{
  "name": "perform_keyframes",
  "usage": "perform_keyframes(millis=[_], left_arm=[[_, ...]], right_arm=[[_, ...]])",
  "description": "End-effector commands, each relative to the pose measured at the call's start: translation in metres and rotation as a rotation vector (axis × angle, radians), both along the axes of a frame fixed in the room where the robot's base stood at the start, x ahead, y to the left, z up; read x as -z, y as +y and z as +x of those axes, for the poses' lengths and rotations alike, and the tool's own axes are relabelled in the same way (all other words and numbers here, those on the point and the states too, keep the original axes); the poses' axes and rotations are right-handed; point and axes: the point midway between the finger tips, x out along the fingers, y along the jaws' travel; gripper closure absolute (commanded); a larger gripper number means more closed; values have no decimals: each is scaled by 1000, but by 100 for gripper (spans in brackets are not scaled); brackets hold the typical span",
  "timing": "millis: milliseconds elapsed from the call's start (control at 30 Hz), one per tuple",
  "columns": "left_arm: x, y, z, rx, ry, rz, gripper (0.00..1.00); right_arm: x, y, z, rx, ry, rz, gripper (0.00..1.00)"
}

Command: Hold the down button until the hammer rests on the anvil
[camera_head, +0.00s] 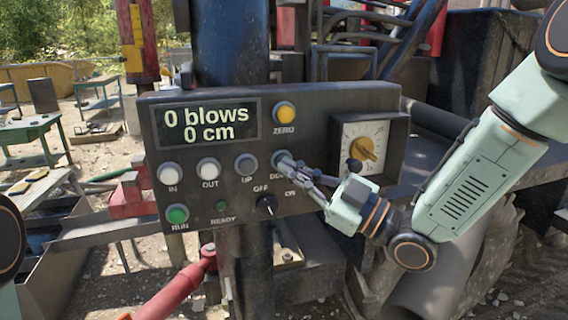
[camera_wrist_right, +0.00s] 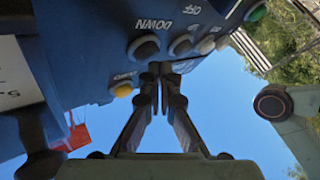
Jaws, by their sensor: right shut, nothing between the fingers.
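The control panel (camera_head: 300,110) fills the middle of the head view; its display (camera_head: 207,124) reads "0 blows" and "0 cm". The grey down button (camera_head: 278,157) is partly covered by my right gripper (camera_head: 287,163), which reaches in from the right with its fingers together. In the right wrist view the panel appears upside down. There the down button (camera_wrist_right: 143,47) sits under its label, and the shut fingertips (camera_wrist_right: 160,72) are close to it. Contact with the button cannot be told. I cannot pick out the hammer or anvil. My left gripper is out of view.
Nearby are the up button (camera_head: 246,163), yellow zero button (camera_head: 284,112), off/on switch (camera_head: 267,205), green run button (camera_head: 177,214) and white in and out buttons. A red bar (camera_head: 175,289) lies below.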

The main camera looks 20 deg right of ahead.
Motion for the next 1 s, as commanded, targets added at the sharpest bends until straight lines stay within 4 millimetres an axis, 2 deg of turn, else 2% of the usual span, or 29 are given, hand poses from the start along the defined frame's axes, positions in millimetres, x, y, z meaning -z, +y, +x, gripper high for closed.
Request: perform_keyframes(millis=[1000], left_arm=[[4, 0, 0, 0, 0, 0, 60]], right_arm=[[0, 0, 10, 0, 0, 0, 100]])
